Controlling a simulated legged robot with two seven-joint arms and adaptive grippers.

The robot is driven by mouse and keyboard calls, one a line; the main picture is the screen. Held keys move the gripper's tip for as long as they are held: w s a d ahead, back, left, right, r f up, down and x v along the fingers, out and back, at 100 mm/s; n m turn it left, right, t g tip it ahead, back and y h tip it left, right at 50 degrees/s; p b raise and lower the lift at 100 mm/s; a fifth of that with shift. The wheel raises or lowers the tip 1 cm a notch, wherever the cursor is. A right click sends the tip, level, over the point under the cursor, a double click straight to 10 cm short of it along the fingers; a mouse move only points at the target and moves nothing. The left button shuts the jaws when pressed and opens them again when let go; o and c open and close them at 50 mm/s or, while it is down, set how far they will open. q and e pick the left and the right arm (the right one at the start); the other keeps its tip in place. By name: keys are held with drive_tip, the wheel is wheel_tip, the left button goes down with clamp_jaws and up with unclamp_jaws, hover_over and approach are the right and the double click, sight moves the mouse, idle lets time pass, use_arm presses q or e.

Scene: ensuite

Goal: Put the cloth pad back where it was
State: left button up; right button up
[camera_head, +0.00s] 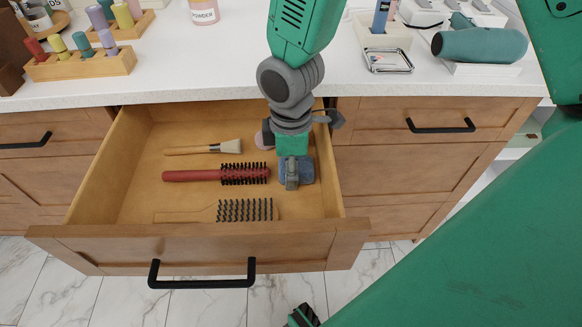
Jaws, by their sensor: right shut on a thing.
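My right gripper (292,180) reaches down from above into the right end of the open drawer (190,245). It is shut on the blue-grey cloth pad (306,171), which shows on both sides of the fingers. The gripper hides the middle of the pad. I cannot tell whether the pad touches the drawer floor.
In the drawer, left of the pad, lie a makeup brush (205,148), a red round brush (195,175) and a wooden paddle brush (195,215). A pinkish round thing (263,141) is partly hidden behind the gripper.

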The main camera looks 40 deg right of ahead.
drive_tip(key=shift+f, duration=0.1)
drive_tip(key=o, duration=1.1)
drive_tip(key=shift+d, duration=0.1)
drive_tip(key=shift+d+f, duration=0.15)
drive_tip(key=shift+d, duration=0.25)
drive_tip(key=shift+a+r, duration=0.15)
drive_tip(key=shift+r, duration=0.3)
use_arm(q)
wheel_tip(320, 180, up, 5)
drive_tip(key=p, duration=0.4)
drive_tip(key=shift+d+p, duration=0.15)
drive_tip(key=shift+p, duration=0.25)
use_arm(e)
wheel_tip(320, 180, up, 12)
drive_tip(key=shift+f, duration=0.2)
use_arm(q)
drive_tip(key=shift+f, duration=0.1)
use_arm(e)
drive_tip(key=shift+a, duration=0.15)
